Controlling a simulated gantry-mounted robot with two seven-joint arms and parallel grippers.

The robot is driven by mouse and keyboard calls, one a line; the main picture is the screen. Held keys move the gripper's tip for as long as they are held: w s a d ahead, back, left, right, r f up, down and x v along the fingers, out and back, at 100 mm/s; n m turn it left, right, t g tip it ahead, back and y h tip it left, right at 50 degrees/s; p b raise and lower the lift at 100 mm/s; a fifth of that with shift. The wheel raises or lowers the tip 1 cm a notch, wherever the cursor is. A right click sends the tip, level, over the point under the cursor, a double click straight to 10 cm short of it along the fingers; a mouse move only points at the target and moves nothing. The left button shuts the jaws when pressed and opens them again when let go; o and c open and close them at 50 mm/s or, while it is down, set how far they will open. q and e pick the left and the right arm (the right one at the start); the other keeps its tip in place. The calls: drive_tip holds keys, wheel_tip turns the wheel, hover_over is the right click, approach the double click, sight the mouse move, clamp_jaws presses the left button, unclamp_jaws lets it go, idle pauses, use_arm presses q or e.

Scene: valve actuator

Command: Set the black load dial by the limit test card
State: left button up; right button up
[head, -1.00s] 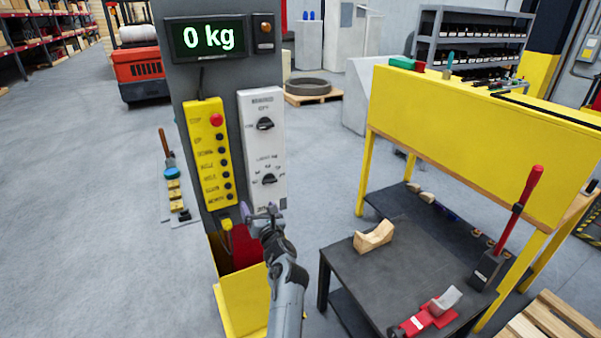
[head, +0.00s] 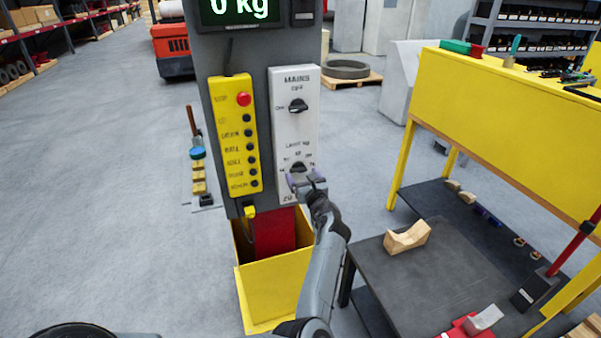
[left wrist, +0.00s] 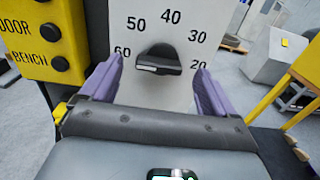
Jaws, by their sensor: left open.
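The black load dial (head: 298,168) is the lower knob on the white panel (head: 311,130) of the grey column. In the left wrist view the dial (left wrist: 158,60) has numbers from 20 to 60 around it. The white mark on its bar is at the left end, on the side of the 60. My left gripper (head: 306,181) is open in front of the panel's lower part. Its purple fingers stand left and right of the dial, apart from it. I cannot make out a limit test card. My right gripper is not in view.
The black mains knob (head: 298,106) is above the load dial. A yellow button box (head: 233,140) hangs left of the panel. A yellow bin (head: 268,290) stands below. A dark cart (head: 440,265) with a wooden cradle (head: 407,238) is right of my left arm.

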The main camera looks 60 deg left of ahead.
sight(300, 171)
use_arm(q)
drive_tip(key=shift+x, duration=1.55)
drive_tip(key=shift+c, duration=0.3)
drive_tip(key=c, duration=1)
